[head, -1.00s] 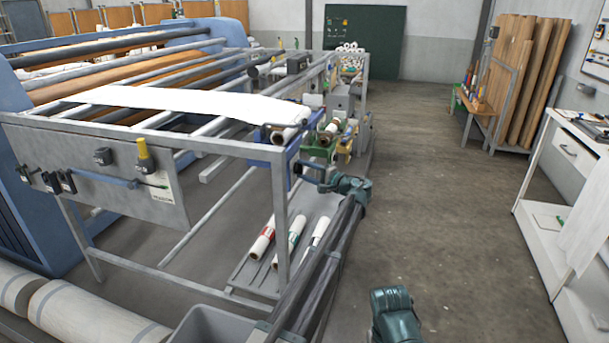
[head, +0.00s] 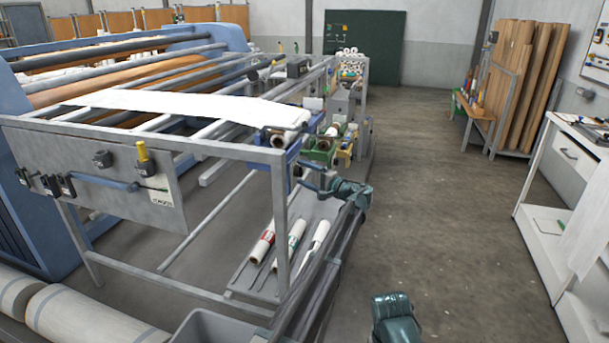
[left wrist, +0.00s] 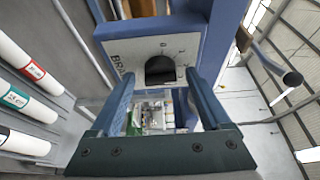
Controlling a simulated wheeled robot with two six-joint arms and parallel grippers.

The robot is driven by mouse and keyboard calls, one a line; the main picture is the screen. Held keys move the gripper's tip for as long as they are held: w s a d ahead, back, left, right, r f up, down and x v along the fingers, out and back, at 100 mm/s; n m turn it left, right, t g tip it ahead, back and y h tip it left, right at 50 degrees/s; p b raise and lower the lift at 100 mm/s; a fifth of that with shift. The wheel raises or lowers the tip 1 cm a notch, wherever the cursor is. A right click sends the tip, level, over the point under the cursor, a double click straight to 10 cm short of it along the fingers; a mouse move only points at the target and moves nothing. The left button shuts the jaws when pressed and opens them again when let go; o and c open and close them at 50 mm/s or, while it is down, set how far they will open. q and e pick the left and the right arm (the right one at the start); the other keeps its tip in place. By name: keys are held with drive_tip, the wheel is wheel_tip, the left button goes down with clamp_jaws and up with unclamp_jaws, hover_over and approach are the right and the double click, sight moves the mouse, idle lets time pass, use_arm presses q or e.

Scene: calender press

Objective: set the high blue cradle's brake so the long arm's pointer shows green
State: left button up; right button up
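The blue cradle (head: 270,152) sits high on the near corner of the grey frame and bears the end of a white roll (head: 285,138). In the left wrist view the blue cradle (left wrist: 215,25) has a pale plate with a partly hidden "BRA..." marking and a black brake knob (left wrist: 160,69). My left gripper (left wrist: 160,80) is open, its two fingers on either side of the knob; I cannot tell whether they touch it. The left gripper (head: 303,176) is by the cradle in the head view. I cannot make out the pointer or a green mark. My right gripper is out of view.
A green cradle (head: 320,150) stands just beyond the blue one. Several labelled rolls (head: 290,243) lie on the lower shelf. Floor (head: 440,200) to the right is clear.

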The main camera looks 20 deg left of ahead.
use_arm(q)
drive_tip(key=shift+d, duration=0.1)
drive_tip(key=v, duration=1.3)
drive_tip(key=shift+s+d, duration=0.2)
drive_tip(key=shift+d, duration=0.1)
